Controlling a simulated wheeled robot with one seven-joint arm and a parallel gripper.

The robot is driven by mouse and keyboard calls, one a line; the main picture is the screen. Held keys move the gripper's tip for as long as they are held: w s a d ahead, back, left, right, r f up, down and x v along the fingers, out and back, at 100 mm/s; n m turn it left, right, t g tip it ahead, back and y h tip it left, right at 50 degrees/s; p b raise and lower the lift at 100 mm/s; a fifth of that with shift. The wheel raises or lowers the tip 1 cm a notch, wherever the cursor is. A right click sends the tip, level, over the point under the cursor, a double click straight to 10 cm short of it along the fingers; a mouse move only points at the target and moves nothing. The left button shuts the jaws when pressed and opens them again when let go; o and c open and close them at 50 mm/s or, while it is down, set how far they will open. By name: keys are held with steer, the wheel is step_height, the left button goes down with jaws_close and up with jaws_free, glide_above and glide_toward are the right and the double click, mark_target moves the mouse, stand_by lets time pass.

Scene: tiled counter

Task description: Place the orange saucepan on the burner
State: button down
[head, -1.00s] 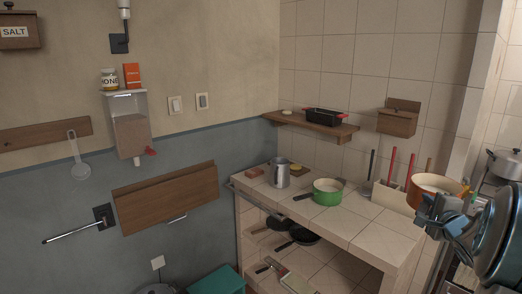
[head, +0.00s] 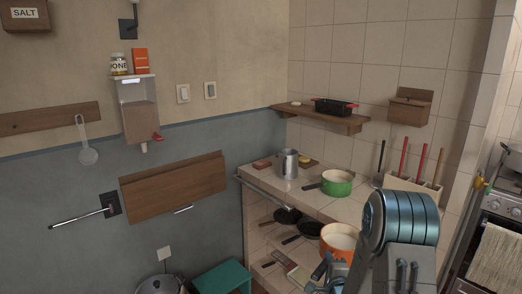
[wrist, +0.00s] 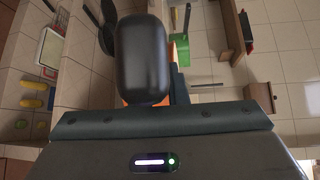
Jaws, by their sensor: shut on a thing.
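The orange saucepan (head: 340,236) with a pale inside is held in the air at the lower middle of the head view, in front of the counter. My gripper (head: 328,280) is shut on its dark handle, partly hidden by my arm. In the wrist view the black handle (wrist: 143,58) fills the middle, with slivers of the orange pan body (wrist: 181,40) behind it. The stove (head: 503,205) stands at the right edge of the head view. Its burner top is mostly cut off, with part of a metal pot (head: 513,160) there.
A green saucepan (head: 337,182) and a metal jug (head: 289,164) stand on the tiled counter (head: 330,207). A utensil holder (head: 412,188) stands at the counter's right part. Dark pans (head: 288,215) lie on the shelf below. A towel (head: 494,262) hangs on the stove front.

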steer(key=s+a+f+b, duration=0.1)
steer(key=s+a+f, duration=0.2)
steer(key=a+f, duration=0.35)
steer(key=s, duration=0.2)
steer(key=s+r, duration=0.1)
steer(key=s, duration=0.2)
steer(key=shift+s+d, duration=0.2)
steer(key=shift+s, duration=0.05)
steer(key=shift+d, duration=0.1)
